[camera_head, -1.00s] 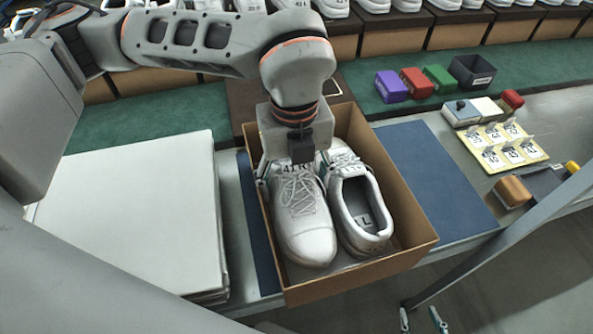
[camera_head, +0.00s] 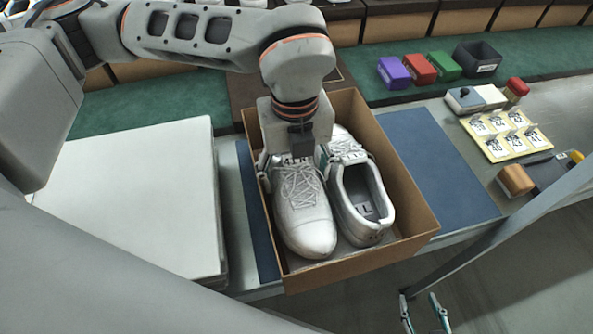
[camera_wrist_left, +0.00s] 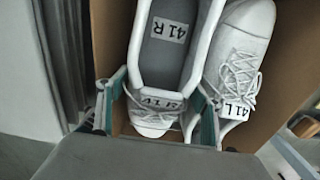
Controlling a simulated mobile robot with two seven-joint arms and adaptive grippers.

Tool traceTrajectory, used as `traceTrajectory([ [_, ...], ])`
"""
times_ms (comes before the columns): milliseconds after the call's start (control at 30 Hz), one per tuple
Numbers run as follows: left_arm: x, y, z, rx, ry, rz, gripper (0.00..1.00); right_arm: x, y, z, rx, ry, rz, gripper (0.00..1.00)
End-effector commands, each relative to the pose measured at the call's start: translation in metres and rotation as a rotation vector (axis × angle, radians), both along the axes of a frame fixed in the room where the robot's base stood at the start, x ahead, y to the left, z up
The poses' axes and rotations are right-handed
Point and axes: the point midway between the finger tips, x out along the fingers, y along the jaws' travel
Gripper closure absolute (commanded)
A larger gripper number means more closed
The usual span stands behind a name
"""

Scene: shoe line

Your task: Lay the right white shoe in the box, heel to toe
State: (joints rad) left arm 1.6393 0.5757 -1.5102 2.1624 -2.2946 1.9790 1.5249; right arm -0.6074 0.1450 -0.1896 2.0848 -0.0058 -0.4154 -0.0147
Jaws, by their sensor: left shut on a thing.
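The right white shoe (camera_head: 305,222), marked 41 R, is inside the brown cardboard box (camera_head: 412,240), toe to the front. My left gripper (camera_head: 292,163) is shut on it around the laced tongue area, one finger on each side. In the left wrist view, the gripper (camera_wrist_left: 158,108) straddles the right shoe (camera_wrist_left: 197,45), whose insole label shows. The left white shoe (camera_head: 372,225) lies beside it on the right, heel to the front. Whether the right shoe's sole touches the box bottom is hidden. My right gripper (camera_head: 424,312) is open and empty, low at the bottom edge.
The box stands on a blue mat (camera_head: 425,165). A white box lid or stack (camera_head: 135,200) lies to its left. Small coloured blocks (camera_head: 420,68), a dark bin (camera_head: 476,60) and a yellow label card (camera_head: 507,136) are at the right. Shoe boxes line the back.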

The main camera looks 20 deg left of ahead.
Motion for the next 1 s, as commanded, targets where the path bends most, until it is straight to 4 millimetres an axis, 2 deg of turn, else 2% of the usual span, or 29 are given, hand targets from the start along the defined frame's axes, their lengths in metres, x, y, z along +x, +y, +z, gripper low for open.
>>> traceTrajectory([
  [33,-0.006,0.003,-0.007,0.011,0.022,0.001,0.66,-0.001,0.000,-0.002,0.000,0.003,0.000,0.60],
  [167,-0.006,0.003,-0.008,0.011,0.023,0.002,0.66,-0.002,0.000,-0.004,0.000,0.006,0.000,0.60],
  [200,-0.006,0.003,-0.008,0.012,0.024,0.002,0.32,-0.002,0.000,-0.004,0.000,0.007,0.000,0.60],
  [267,-0.006,0.003,-0.008,0.012,0.024,0.002,0.17,-0.002,0.000,-0.005,0.000,0.007,0.000,0.60],
  [300,-0.006,0.003,-0.008,0.012,0.024,0.002,0.15,-0.002,0.000,-0.005,0.000,0.007,0.000,0.60],
  [767,-0.003,0.002,0.000,0.007,0.011,0.002,0.15,0.000,0.001,-0.001,0.003,0.001,0.000,0.60],
  [867,-0.002,0.002,0.011,0.007,0.009,0.003,0.15,-0.001,0.001,-0.001,0.003,0.002,-0.001,0.60],
  [1000,-0.001,0.001,0.038,0.006,0.006,0.001,0.15,-0.001,0.001,-0.002,0.001,0.003,-0.001,0.60],
])
